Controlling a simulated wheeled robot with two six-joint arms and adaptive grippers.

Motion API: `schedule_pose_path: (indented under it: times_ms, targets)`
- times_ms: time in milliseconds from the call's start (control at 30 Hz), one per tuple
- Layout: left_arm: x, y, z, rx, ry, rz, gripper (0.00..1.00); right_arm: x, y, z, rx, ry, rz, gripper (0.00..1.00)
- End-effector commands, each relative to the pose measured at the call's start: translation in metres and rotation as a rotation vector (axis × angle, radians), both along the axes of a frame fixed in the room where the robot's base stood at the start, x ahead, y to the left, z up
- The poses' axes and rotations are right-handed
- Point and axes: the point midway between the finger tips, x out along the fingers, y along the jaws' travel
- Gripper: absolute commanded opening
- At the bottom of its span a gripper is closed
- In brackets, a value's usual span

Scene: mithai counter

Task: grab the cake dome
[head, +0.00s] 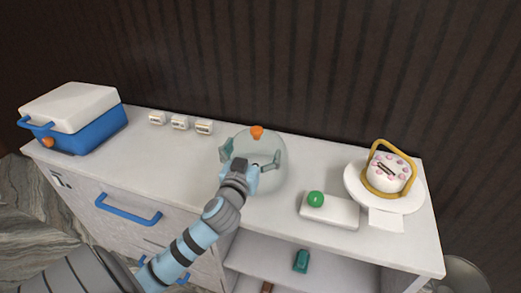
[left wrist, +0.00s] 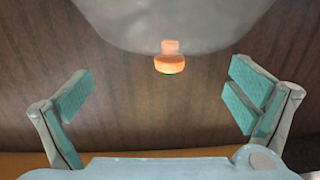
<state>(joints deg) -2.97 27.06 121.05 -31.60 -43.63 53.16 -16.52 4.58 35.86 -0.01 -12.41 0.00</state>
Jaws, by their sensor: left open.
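The cake dome (head: 262,181) is a clear, rounded cover with an orange knob (head: 257,132). It stands on the white counter, near the middle. My left gripper (head: 251,155) is open in front of the dome, with its teal fingers spread to either side. In the left wrist view the dome's pale body (left wrist: 180,22) fills the top and its orange knob (left wrist: 170,62) shows between the two open fingers (left wrist: 165,88). Nothing is held. Whether a finger touches the dome cannot be told. My right gripper is in neither view.
A blue box with a white lid (head: 85,130) stands at the left end, beside several small white tags (head: 180,123). A green ball (head: 315,198) sits on a white block (head: 338,213). A decorated cake (head: 388,172) with a gold handle stands at right. A shelf (head: 265,263) is below.

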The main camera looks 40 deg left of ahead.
Motion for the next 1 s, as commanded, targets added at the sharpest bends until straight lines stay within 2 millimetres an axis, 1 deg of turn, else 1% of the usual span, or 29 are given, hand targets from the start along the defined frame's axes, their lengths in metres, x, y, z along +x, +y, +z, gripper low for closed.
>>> schedule_pose_path:
  times_ms: [33,100,167,267,333,433,533,733,767,1000]
  targets:
    - [0.01,0.005,0.001,0.0,-0.002,0.002,1.0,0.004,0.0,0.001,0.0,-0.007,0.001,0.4]
    - [0.021,0.01,0.001,0.0,-0.002,0.001,1.0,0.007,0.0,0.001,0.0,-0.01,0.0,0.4]
    - [0.028,0.012,0.001,0.0,-0.002,-0.001,1.0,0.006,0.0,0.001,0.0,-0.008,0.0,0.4]
    - [0.038,0.017,-0.001,0.0,0.0,-0.001,1.0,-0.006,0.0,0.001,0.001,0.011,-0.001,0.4]
    - [0.049,0.023,-0.002,0.0,0.0,-0.001,1.0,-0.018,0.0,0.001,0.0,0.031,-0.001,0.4]
    - [0.067,0.033,-0.004,-0.002,-0.001,-0.002,1.0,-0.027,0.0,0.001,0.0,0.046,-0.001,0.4]
    - [0.078,0.038,-0.005,-0.001,0.001,-0.002,1.0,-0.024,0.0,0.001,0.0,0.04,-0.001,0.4]
    - [0.079,0.039,-0.005,0.0,0.001,-0.002,1.0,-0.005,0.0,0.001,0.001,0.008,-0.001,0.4]
    - [0.079,0.039,-0.005,0.0,0.001,-0.002,0.96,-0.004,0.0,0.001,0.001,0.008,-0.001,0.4]
    - [0.08,0.038,-0.005,0.0,0.001,-0.003,0.58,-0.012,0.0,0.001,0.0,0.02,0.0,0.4]
